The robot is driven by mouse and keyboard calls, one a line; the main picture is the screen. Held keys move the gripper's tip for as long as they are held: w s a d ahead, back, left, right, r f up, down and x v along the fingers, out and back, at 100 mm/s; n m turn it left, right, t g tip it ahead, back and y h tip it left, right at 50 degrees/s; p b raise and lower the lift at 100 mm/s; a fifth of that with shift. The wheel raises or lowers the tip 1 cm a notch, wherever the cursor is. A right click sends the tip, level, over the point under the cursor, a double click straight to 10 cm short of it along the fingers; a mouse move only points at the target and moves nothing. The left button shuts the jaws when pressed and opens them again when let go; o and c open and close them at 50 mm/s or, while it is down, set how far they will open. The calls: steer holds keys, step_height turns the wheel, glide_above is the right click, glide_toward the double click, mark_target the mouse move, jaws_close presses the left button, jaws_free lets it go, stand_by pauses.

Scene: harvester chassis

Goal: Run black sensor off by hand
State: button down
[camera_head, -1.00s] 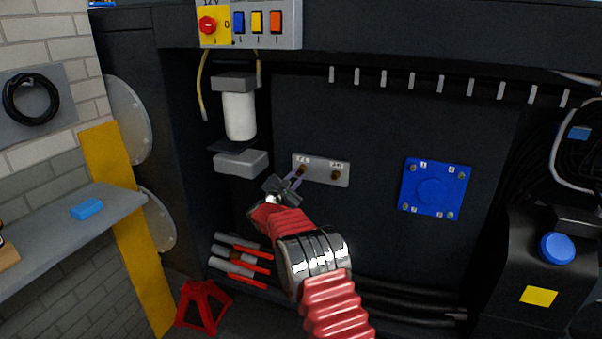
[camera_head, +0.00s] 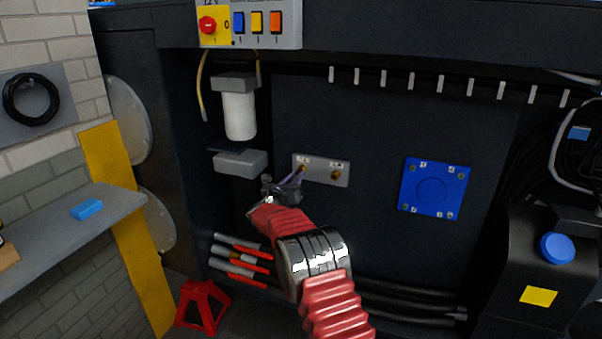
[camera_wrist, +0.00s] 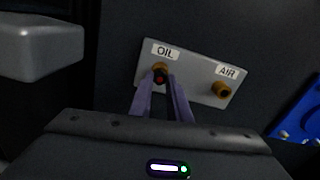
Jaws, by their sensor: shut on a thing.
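The grey port plate (camera_head: 319,176) is on the dark chassis wall, with an OIL port at left and an AIR port at right in the wrist view. A small dark piece with a reddish tint, apparently the black sensor (camera_wrist: 160,77), is at the brass OIL port (camera_wrist: 161,67). My gripper (camera_wrist: 160,84) has its two purple fingers closed on it, one on each side. In the head view my gripper (camera_head: 301,171) reaches the OIL port from below left. I cannot tell how far the sensor is threaded in. The brass AIR port (camera_wrist: 221,89) is empty.
A white filter canister (camera_head: 239,116) and a grey box (camera_head: 240,163) are close left of the plate. A blue square cover (camera_head: 434,189) is to the right, with bare wall between. Red-and-grey tubes (camera_head: 240,262) lie below left. A switch panel (camera_head: 250,24) is above.

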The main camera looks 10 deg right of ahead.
steer(key=n, duration=1.1)
steer(key=shift+s+a+f+n, duration=0.15)
steer(key=shift+s+a+n, duration=0.05)
steer(key=shift+n, duration=0.2)
stand_by(0.4)
steer(key=c, duration=2.3)
jaws_free()
jaws_close()
steer(key=shift+s+a+r, duration=0.1)
steer(key=shift+s+r, duration=0.1)
steer(key=shift+s, duration=0.1)
steer(key=shift+v, duration=1.05)
